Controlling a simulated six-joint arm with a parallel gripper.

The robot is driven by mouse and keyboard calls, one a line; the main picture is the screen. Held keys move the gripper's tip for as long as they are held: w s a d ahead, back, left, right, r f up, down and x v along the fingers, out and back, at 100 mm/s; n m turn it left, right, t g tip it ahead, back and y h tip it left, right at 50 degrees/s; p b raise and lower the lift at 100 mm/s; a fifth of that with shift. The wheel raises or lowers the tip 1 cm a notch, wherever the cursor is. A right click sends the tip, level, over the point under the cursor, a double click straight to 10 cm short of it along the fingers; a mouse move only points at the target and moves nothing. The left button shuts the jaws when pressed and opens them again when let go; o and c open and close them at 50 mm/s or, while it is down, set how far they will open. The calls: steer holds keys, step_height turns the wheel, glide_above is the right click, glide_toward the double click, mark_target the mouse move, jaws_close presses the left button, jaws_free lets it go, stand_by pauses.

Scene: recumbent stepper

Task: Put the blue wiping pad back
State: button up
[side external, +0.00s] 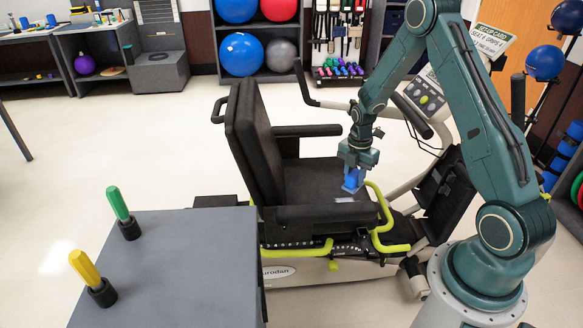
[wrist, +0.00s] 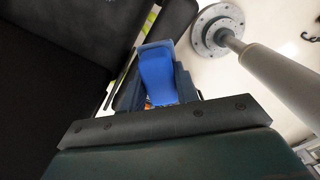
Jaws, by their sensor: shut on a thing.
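The blue wiping pad (side external: 352,183) is at the front of the black seat (side external: 310,180) of the stepper, near the yellow-green lever. My gripper (side external: 355,172) points down over it and is shut on it. In the wrist view the blue pad (wrist: 157,72) sits between the two dark fingers. Its underside is hidden, so I cannot tell whether it touches the seat or hangs just above it.
A grey table (side external: 190,275) at the front left bears a green handle (side external: 118,205) and a yellow handle (side external: 86,268) in black holders. The seat back (side external: 255,140), armrests and yellow-green lever (side external: 386,225) stand close around my gripper. Open floor lies to the left.

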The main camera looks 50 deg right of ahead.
steer(key=w+a+r+n, duration=0.2)
steer(key=w+a+r, duration=0.3)
steer(key=w+a, duration=0.25)
steer(key=w+a+r+n, duration=0.35)
steer(key=w+a, duration=0.25)
steer(key=a, duration=0.3)
steer(key=a+r+n, duration=0.1)
steer(key=a+r, duration=0.4)
steer(key=a, duration=0.3)
steer(key=w+a+r+n, duration=0.1)
steer(key=a+r, duration=0.3)
steer(key=a, duration=0.4)
steer(key=a+r+n, duration=0.2)
steer(key=a+r, duration=0.3)
steer(key=a, duration=0.2)
steer(key=shift+m, duration=0.25)
step_height(320, 180, down, 16)
steer(key=shift+a+f, duration=0.1)
steer(key=shift+f, duration=0.1)
steer(key=shift+f, duration=2.1)
steer(key=shift+f, duration=0.15)
steer(key=o, duration=0.9)
